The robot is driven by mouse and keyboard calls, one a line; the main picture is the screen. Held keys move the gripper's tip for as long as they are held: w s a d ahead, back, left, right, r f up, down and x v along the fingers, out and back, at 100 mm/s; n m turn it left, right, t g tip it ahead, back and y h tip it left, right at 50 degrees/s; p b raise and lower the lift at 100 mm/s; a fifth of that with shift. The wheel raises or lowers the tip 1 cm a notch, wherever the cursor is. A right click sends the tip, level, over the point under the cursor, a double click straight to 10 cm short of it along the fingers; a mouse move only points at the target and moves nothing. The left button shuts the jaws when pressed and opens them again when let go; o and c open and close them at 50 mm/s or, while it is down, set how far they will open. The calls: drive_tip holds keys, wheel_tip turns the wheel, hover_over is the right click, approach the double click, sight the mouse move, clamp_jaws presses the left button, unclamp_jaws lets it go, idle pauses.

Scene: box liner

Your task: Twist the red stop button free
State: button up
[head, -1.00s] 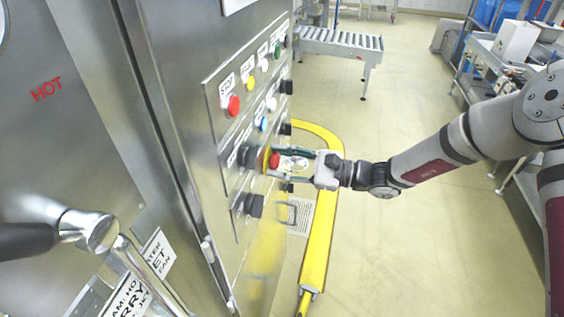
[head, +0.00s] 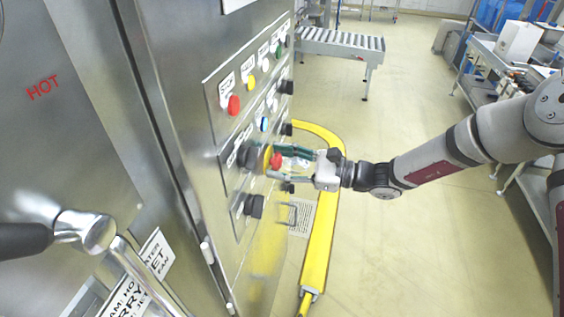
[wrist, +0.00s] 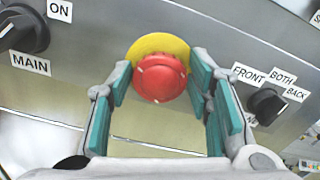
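The red stop button (wrist: 160,78) is a round mushroom head on a yellow disc (wrist: 160,45), mounted on the steel control panel (wrist: 100,95). In the head view the red stop button (head: 276,161) stands out from the panel's lower right area, with my gripper (head: 280,162) in front of it. In the wrist view my gripper (wrist: 163,88) is open. Its teal-padded fingers stand on either side of the button, with a visible gap at the left; the right finger is very near the button's edge, and I cannot tell whether it touches.
A black MAIN knob (wrist: 25,30) is left of the button and a FRONT/BOTH/BACK knob (wrist: 267,103) is right. A red button (head: 234,105) sits higher on the panel. A door handle (head: 85,230) is at lower left. A yellow floor barrier (head: 318,240) stands behind.

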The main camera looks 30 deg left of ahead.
drive_tip(key=shift+o, duration=0.4)
drive_tip(key=v, duration=1.2)
drive_tip(key=shift+s+d+r, duration=0.1)
drive_tip(key=s+d+r+n+t+h, duration=0.3)
drive_tip(key=s+d+r+h, duration=0.2)
drive_tip(key=d, duration=0.7)
drive_tip(key=s+d+r+n+t+h, duration=0.4)
drive_tip(key=s+d+r+h, duration=0.2)
drive_tip(key=d, duration=0.6)
drive_tip(key=s+d+r+n+t+h, duration=0.3)
drive_tip(key=s+d+r+h, duration=0.3)
drive_tip(key=d, duration=0.6)
drive_tip(key=shift+s+r+n+t, duration=0.45)
drive_tip(key=shift+s+t, duration=0.15)
drive_tip(key=shift+s, duration=0.3)
drive_tip(key=shift+c, duration=0.5)
